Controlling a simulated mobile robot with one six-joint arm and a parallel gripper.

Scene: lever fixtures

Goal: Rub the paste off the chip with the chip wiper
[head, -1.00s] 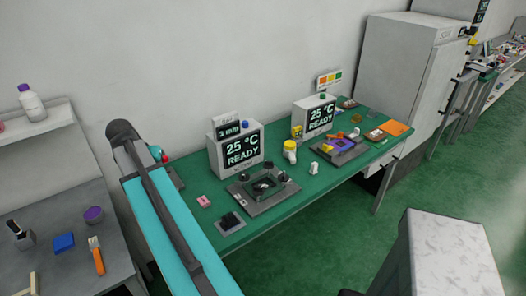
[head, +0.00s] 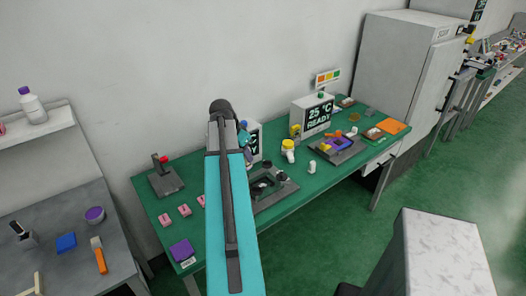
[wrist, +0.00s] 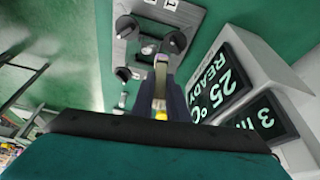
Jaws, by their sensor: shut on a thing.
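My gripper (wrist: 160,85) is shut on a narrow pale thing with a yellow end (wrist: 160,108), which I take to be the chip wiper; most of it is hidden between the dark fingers. The grey socket plate (wrist: 133,48) with black knobs lies beyond the fingertips in the wrist view, and I cannot tell the gap. In the head view the socket plate (head: 283,194) is partly behind my arm, with a pale chip (head: 263,185) in its dark middle. I cannot make out paste on it.
A display box (wrist: 232,80) reading 25 °C READY stands close to my gripper. A lever fixture (head: 165,176), pink pieces (head: 184,210) and a purple block (head: 182,250) are on the green table's left. A second display box (head: 313,116) and other fixtures stand to the right.

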